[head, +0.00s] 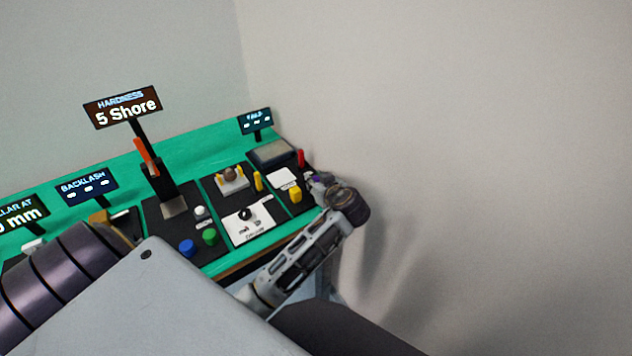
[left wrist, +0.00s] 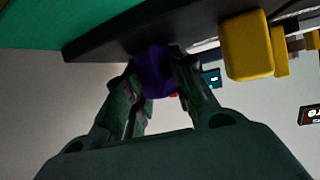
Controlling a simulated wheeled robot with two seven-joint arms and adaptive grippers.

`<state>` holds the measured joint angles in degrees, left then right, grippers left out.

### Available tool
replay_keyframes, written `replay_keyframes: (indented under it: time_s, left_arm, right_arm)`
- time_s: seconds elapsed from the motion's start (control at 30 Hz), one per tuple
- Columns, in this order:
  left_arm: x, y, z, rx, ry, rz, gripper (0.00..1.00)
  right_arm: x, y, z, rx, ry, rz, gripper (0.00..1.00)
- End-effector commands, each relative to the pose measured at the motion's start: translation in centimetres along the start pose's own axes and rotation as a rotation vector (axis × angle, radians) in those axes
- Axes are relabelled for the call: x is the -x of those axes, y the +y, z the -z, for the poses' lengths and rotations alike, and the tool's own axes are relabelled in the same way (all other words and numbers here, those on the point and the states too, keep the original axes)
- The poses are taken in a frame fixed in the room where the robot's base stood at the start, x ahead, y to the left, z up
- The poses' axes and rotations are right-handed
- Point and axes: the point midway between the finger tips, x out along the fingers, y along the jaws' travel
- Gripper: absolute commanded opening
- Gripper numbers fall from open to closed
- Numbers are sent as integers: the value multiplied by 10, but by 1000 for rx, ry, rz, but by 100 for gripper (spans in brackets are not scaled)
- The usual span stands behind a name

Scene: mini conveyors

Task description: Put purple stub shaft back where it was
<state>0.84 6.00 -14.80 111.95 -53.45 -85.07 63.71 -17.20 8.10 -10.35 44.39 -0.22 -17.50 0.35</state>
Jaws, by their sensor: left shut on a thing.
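The purple stub shaft (left wrist: 155,72) sits between the fingers of my left gripper (left wrist: 158,92) in the left wrist view. The gripper is shut on it, and the fingers hide part of it. In the head view my left gripper (head: 320,184) is at the right end of the green bench, beside a dark mat. The shaft is mostly hidden there. A yellow stub (head: 295,194) stands on the mat just left of the gripper; a yellow part (left wrist: 248,46) also shows close by in the left wrist view. My right gripper is not in view.
A red upright piece (head: 300,158) and a white card (head: 282,178) are near the gripper. Left are a white plate (head: 246,222), green (head: 210,237) and blue (head: 187,248) pieces, and a hardness display (head: 122,107). A bare wall (head: 480,150) is to the right.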

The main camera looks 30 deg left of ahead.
Motion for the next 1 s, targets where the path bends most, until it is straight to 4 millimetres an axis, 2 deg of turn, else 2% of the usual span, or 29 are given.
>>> replay_keyframes:
  time_s: [0.03,0.2,0.67,0.77,0.93,1.0]
  left_arm:
    - [0,0,-1,0,0,0,27]
    - [0,0,0,0,0,0,46]
    - [1,0,2,0,0,-1,46]
    - [7,0,2,-1,0,-1,46]
    - [23,0,3,0,-2,-1,46]
    - [31,0,3,0,-3,-1,46]
  right_arm:
    - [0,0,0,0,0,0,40]
    - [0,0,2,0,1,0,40]
    - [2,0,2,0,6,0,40]
    - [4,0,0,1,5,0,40]
    - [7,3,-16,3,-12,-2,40]
    - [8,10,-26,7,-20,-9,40]
